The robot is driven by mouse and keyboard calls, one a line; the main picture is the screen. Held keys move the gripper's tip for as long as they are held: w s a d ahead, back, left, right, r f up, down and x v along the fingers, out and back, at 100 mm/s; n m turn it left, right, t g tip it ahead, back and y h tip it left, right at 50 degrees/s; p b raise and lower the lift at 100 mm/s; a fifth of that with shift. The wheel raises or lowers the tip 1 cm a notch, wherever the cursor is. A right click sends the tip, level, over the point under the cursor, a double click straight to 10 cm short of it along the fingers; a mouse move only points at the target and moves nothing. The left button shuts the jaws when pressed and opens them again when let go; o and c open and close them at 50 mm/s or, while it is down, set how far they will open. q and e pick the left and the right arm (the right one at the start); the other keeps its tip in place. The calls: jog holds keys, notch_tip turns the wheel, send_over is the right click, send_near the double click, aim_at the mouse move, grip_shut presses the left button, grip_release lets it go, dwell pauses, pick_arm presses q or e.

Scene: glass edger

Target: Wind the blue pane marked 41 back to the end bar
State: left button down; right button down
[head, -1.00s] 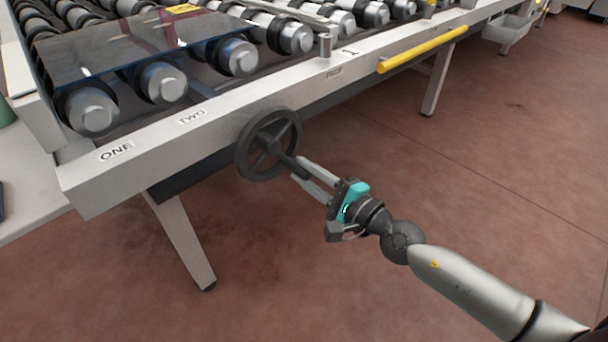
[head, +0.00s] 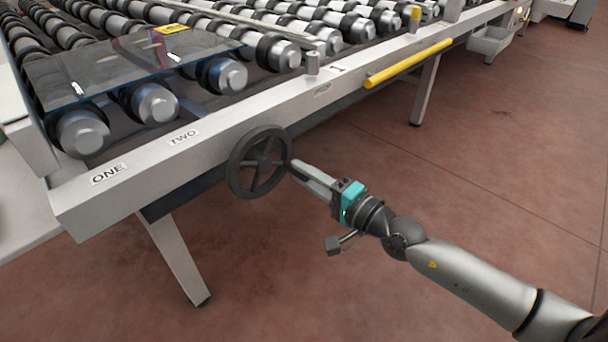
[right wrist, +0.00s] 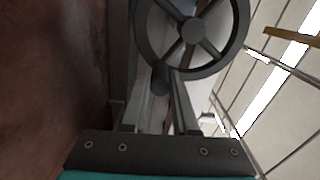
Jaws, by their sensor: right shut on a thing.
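The dark bluish see-through pane (head: 110,72) lies flat on the rollers at the left end of the table. A yellow label (head: 172,29) sits at its far edge; I cannot read its number. A pale bar (head: 30,148), perhaps the end bar, closes the table's left end, close to the pane's left edge. A dark spoked handwheel (head: 258,163) is on the front rail. My right gripper (head: 292,166) is shut on the wheel's crank handle, at the wheel's right side. The right wrist view shows the handle (right wrist: 160,80) between the fingers. My left gripper is out of view.
The front rail (head: 225,128) carries ONE and TWO labels left of the wheel. A yellow handle bar (head: 408,63) sticks out from the rail farther right. A table leg (head: 180,255) stands below left. The red floor (head: 480,170) is clear at right.

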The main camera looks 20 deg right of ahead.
jog(key=shift+r, duration=0.1)
jog(key=c, duration=0.7)
grip_release()
jog(key=shift+s, duration=0.1)
jog(key=shift+s+d, duration=0.25)
jog(key=shift+s, duration=0.3)
pick_arm(q)
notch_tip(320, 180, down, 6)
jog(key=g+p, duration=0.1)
jog(key=p, duration=0.2)
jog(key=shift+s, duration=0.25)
pick_arm(e)
jog(key=shift+v, duration=6.95)
